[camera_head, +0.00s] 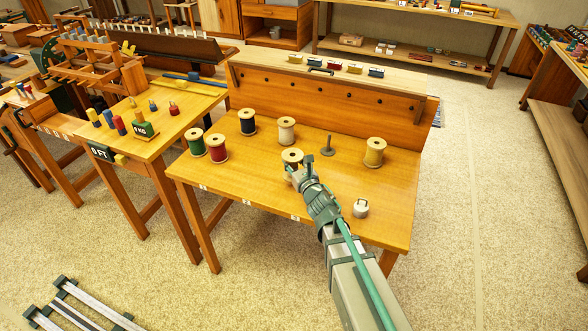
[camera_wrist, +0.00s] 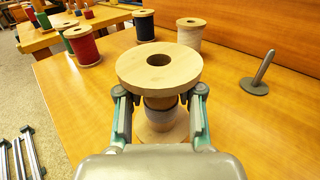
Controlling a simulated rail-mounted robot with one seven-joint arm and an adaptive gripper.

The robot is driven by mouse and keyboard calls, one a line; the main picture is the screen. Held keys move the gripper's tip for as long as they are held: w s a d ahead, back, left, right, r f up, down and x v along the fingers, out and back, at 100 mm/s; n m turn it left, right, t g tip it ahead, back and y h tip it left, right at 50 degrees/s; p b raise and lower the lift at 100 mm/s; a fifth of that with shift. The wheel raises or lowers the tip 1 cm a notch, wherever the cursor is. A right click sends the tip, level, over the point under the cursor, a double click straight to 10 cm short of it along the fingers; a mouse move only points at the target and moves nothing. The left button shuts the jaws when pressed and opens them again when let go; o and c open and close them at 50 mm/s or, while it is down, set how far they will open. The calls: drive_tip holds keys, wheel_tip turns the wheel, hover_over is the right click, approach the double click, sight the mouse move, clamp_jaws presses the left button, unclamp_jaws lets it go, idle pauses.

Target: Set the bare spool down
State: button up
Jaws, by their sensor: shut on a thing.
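The bare spool (camera_wrist: 130,66) is upright in my gripper (camera_wrist: 160,100), with its wide wooden top flange toward the wrist camera. The fingers sit on either side of its core, below the top flange. A lower flange shows beneath; I cannot tell whether it touches the table or hangs just above it. In the head view the spool (camera_head: 291,154) is at the tip of my gripper (camera_head: 295,172), over the middle of the wooden table (camera_head: 260,180). A grey peg on a round base (camera_head: 327,147) stands to its right and also shows in the wrist view (camera_wrist: 260,75).
Green (camera_head: 195,142), red (camera_head: 217,148), navy (camera_head: 247,123) and cream (camera_head: 286,130) spools stand left and behind. A tan spool (camera_head: 375,152) stands at the right. A small pale metal object (camera_head: 361,208) lies near the front right. The table's front left is clear.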

sight(293, 166)
drive_tip(key=f, duration=0.1)
drive_tip(key=w+f, duration=0.1)
drive_tip(key=f, duration=0.1)
drive_tip(key=shift+f+b, duration=0.2)
drive_tip(key=shift+b, duration=0.1)
drive_tip(key=shift+f, duration=0.35)
drive_tip(key=shift+f+b, duration=0.2)
drive_tip(key=shift+b, duration=0.15)
drive_tip(key=o, duration=1.2)
drive_tip(key=shift+c, duration=0.2)
drive_tip(key=shift+r, duration=0.1)
